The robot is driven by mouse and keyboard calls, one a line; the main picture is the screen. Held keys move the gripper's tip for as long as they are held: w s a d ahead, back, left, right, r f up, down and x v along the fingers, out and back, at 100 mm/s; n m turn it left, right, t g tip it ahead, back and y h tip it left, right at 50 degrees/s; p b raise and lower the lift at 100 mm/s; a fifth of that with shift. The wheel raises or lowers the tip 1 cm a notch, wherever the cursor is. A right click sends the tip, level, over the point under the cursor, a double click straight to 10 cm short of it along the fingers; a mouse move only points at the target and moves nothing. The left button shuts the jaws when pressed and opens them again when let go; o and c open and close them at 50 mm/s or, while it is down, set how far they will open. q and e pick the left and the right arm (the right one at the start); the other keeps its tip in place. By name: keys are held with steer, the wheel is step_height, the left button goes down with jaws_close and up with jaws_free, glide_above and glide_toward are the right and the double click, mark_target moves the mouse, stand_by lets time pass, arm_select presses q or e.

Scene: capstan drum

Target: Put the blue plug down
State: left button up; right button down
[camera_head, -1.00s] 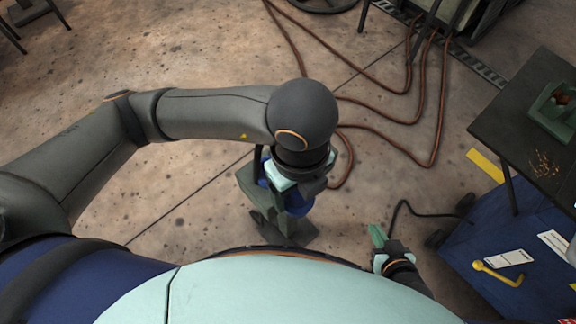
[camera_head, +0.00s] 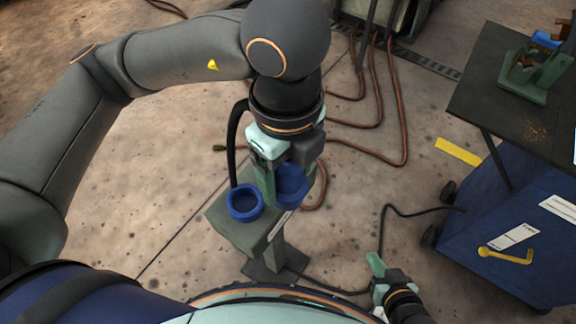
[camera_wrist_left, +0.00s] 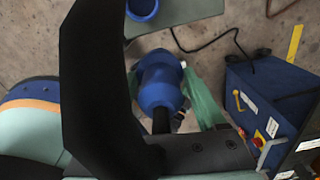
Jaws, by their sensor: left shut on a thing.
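My left gripper (camera_head: 274,184) is shut on the blue plug (camera_head: 293,181), which hangs below the wrist above the right part of a grey-green stand (camera_head: 221,214). One green finger shows in front of the plug; the other is mostly hidden. In the left wrist view the plug (camera_wrist_left: 160,84) sits between the green fingers. A blue ring-shaped holder (camera_head: 245,203) on the stand's top lies just left of the plug and looks empty. It also shows at the top of the left wrist view (camera_wrist_left: 142,9). Whether the plug touches the stand is unclear. My right gripper (camera_head: 378,266) is low right, its jaws unclear.
A thick black cable (camera_head: 234,140) arcs down left of my left gripper. A dark table (camera_head: 478,95) with a green fixture (camera_head: 537,76) stands at right, over a blue cart (camera_head: 500,240). Brown hoses (camera_head: 400,120) lie on the floor behind.

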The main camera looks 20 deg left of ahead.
arm_select(q)
steer(key=shift+w+a+f+b, duration=0.3)
steer(key=shift+w+a+f, duration=0.6)
steer(key=shift+w+f, duration=1.3)
steer(key=shift+w+a+f+b, duration=0.3)
steer(key=shift+w+a+f, duration=0.55)
steer(key=shift+w+f, duration=1.3)
steer(key=shift+w+a+f+b, duration=0.3)
steer(key=shift+w+a+f, duration=0.6)
steer(key=shift+w+f, duration=1.3)
steer(key=o, duration=1.6)
steer(key=shift+s+f, duration=0.1)
steer(key=shift+c, duration=0.2)
step_height(320, 180, up, 12)
steer(key=p, duration=0.1)
steer(key=shift+r, duration=0.2)
